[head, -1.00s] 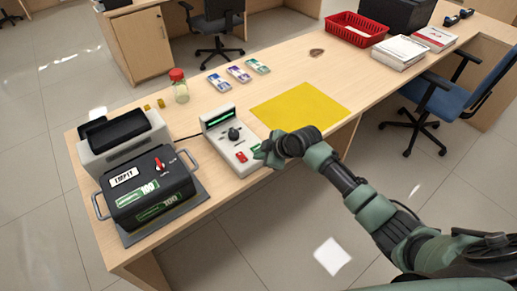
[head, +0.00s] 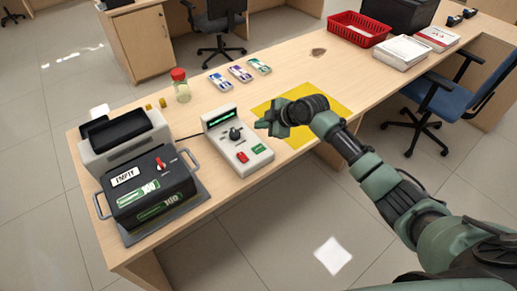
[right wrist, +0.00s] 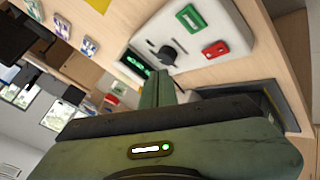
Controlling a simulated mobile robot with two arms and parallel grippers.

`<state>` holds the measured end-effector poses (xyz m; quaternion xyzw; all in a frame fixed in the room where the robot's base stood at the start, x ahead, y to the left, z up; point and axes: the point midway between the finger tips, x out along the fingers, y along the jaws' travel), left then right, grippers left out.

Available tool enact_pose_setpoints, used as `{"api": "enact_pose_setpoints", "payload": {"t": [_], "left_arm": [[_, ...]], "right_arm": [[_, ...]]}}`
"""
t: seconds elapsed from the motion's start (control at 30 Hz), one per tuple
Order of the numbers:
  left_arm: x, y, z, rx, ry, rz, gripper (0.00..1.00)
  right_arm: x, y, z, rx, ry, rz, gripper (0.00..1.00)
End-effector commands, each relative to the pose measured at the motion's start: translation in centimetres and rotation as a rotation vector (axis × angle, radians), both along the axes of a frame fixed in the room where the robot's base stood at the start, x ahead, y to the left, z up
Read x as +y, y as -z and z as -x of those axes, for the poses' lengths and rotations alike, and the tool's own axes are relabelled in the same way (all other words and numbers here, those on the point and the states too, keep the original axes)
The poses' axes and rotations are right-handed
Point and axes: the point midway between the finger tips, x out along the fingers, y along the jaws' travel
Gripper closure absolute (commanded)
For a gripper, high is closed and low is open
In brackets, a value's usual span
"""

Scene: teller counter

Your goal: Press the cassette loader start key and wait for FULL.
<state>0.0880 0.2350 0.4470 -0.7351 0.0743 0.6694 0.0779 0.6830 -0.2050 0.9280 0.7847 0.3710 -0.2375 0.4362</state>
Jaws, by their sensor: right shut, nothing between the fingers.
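The control box (head: 238,142) is a pale unit on the counter with a small green-lit display (head: 221,116), a black knob (head: 235,133), a red key (head: 242,157) and a green key (head: 259,148). The green key also shows in the right wrist view (right wrist: 191,18), uncovered. The black cassette (head: 150,188) stands to its left, with a label reading EMPTY (head: 125,177) and a red switch on top. My right gripper (head: 262,125) is shut and empty, above the counter just right of the box, apart from it. My left gripper is out of view. The display's text is too small to read.
A yellow mat (head: 325,98) lies behind and under my right gripper. A grey machine (head: 122,137) stands behind the cassette. A red-capped jar (head: 180,88), several banded note bundles (head: 240,73) and a red basket (head: 359,29) are farther back.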

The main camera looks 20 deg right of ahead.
Motion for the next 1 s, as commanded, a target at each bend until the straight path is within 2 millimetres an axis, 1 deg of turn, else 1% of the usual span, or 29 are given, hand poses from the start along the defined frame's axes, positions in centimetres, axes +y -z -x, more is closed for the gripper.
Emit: {"api": "enact_pose_setpoints", "payload": {"t": [0.03, 0.17, 0.4, 0.53, 0.7, 1.0], "left_arm": [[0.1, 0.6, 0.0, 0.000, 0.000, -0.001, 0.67], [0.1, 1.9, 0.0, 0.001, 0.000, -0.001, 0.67], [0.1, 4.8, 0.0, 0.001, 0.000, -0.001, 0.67], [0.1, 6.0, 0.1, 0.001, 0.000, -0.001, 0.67], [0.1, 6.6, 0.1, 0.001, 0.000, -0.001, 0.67], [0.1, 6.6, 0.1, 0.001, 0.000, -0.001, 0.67]], "right_arm": [[0.0, 0.8, 0.0, 0.001, 0.000, -0.001, 1.00], [0.0, 2.3, 0.0, 0.002, 0.001, 0.000, 1.00], [0.0, 5.8, 0.1, 0.002, 0.001, -0.001, 1.00], [0.0, 7.4, 0.0, 0.000, 0.001, -0.001, 1.00], [0.0, 8.3, 0.0, 0.000, 0.001, -0.001, 1.00], [0.0, 8.2, 0.0, 0.000, 0.001, -0.001, 1.00]]}}
